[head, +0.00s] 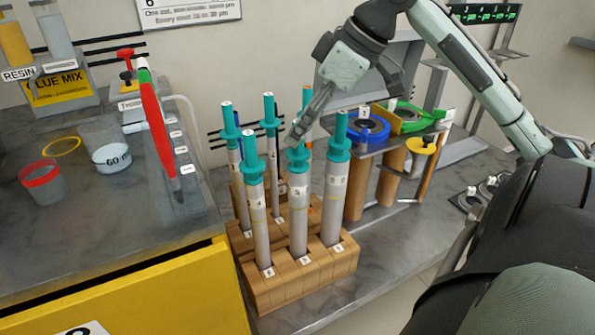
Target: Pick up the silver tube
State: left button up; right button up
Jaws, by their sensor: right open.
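Several silver-grey tubes stand upright in a stepped wooden rack (300,278), most with teal collars and tops. The front row holds a left tube (258,215), a middle tube (298,215) and a right tube (333,205). I cannot tell which one is meant by the silver tube. My right gripper (297,136) is open, pointing down-left, its fingertips at the teal top of the front middle tube; contact is unclear.
Right of the rack, a stand holds a blue ring (368,130), a green clamp (415,118) and brown cylinders (387,178). Left, a grey bench (90,235) bears cups, a red upright tool (157,125) and resin bottles. Grey counter shows right of the rack.

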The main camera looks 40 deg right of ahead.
jog(key=shift+x, duration=0.95)
grip_shut()
